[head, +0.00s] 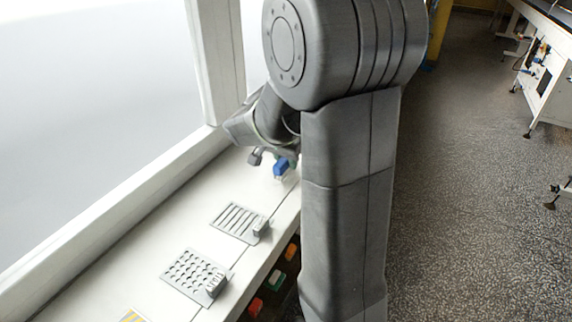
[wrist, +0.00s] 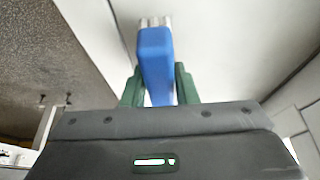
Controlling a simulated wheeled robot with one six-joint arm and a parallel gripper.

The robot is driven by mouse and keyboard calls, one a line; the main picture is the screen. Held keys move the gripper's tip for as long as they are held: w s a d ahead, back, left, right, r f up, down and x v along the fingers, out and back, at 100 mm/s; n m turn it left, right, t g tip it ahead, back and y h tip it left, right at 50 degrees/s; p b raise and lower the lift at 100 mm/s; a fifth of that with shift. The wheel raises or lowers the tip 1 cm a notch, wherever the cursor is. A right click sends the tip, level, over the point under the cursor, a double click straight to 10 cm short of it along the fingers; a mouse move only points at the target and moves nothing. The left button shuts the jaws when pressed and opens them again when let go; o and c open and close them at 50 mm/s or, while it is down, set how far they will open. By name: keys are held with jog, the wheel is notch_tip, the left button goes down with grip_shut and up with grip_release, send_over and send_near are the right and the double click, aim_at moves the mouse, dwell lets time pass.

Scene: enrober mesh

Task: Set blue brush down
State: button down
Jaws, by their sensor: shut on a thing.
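The blue brush (wrist: 156,62) shows large in the wrist view, with pale bristles (wrist: 154,21) at its far end. My gripper (wrist: 158,85) is shut on it, one green finger on each side. In the head view the blue brush (head: 281,166) is small, over the far part of the white counter (head: 262,187). My gripper (head: 270,160) is partly hidden there behind my arm. I cannot tell whether the bristles touch the counter.
A slotted grey plate (head: 238,221) and a plate with round holes (head: 192,272) lie nearer on the counter. A yellow-striped item (head: 133,316) is at the bottom edge. A window frame (head: 110,215) borders the left. Coloured blocks (head: 274,281) sit below the counter's right edge.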

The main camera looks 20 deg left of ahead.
jog(key=shift+f, duration=0.6)
jog(key=shift+f, duration=0.2)
jog(key=c, duration=1.1)
grip_release()
jog(key=shift+c, duration=0.2)
jog(key=shift+r, duration=0.2)
jog(key=shift+r, duration=0.35)
jog(key=p+v, duration=0.1)
jog(key=v, duration=1)
jog(key=shift+s+r, duration=0.15)
